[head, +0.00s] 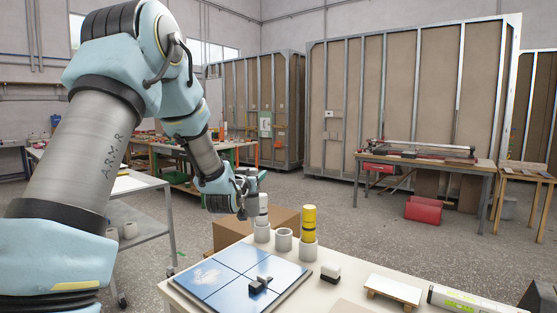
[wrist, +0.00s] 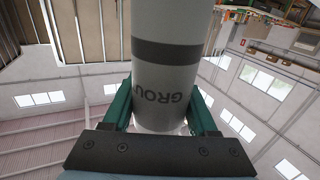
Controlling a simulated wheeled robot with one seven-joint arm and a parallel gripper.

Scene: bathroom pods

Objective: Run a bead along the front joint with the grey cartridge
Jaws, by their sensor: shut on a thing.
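My gripper (head: 256,196) is shut on the grey cartridge (head: 263,210), at the back left of the near table. In the wrist view the grey cartridge (wrist: 170,70) stands between the green fingers, with a dark band and lettering that reads "GROU". Its lower end meets a pale round holder (head: 262,234); I cannot tell whether it still sits inside. The blue tiled panel (head: 222,262) lies in front, its tiles parted by thin joints. A small dark and grey piece (head: 260,284) rests on the panel.
An empty round holder (head: 284,240) and a yellow cartridge (head: 309,218) in its own holder stand to the right. A black and white block (head: 330,272), a white board on wood (head: 395,289) and a printed tube (head: 468,303) lie further right. A cardboard box (head: 232,233) stands behind the table.

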